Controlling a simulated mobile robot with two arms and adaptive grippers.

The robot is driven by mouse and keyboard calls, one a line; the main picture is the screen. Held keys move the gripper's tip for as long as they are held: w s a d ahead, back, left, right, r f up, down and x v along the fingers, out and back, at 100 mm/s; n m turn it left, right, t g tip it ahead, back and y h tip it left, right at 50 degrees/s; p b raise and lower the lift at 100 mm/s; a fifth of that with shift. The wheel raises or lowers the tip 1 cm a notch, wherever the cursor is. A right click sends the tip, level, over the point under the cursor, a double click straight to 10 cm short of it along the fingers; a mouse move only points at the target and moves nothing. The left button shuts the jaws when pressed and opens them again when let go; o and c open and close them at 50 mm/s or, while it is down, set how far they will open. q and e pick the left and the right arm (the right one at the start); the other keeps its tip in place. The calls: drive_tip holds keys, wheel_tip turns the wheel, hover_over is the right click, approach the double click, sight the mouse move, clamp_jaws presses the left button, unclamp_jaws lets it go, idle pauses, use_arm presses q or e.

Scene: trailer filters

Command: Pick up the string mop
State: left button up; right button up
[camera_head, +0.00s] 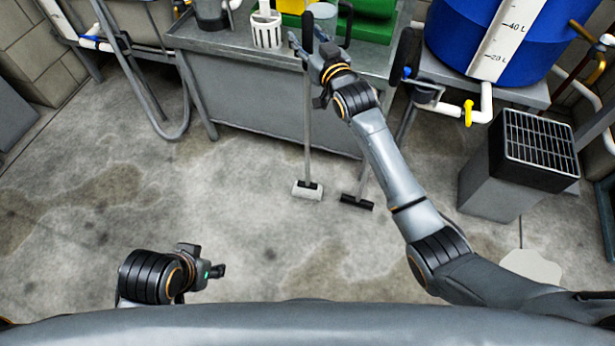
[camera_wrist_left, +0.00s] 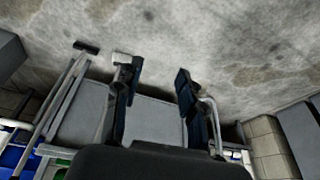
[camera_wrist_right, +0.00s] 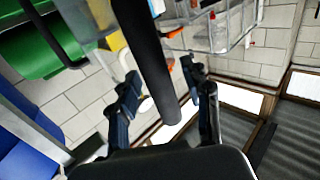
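The mop (camera_head: 307,191) stands upright on the floor, a small pale head with a grey pole (camera_head: 307,130) and a black grip (camera_head: 307,32) at the top. My right gripper (camera_head: 318,46) is at the height of that grip, by the bench edge. In the right wrist view, a thick black grip (camera_wrist_right: 150,55) shows between the spread fingers of my right gripper (camera_wrist_right: 168,95), with gaps on both sides. My left gripper (camera_head: 215,270) is low at the front left, far from the mop. Its fingers (camera_wrist_left: 157,85) are apart and empty in the left wrist view.
A second pole with a black head (camera_head: 357,202) stands right of the mop. Behind are a metal bench (camera_head: 260,95) with a white basket (camera_head: 266,30) and green container (camera_head: 375,20). A blue tank (camera_head: 445,35) and grilled grey box (camera_head: 500,180) are right. Left floor is clear.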

clamp_jaws()
drive_tip(key=shift+r, duration=0.15)
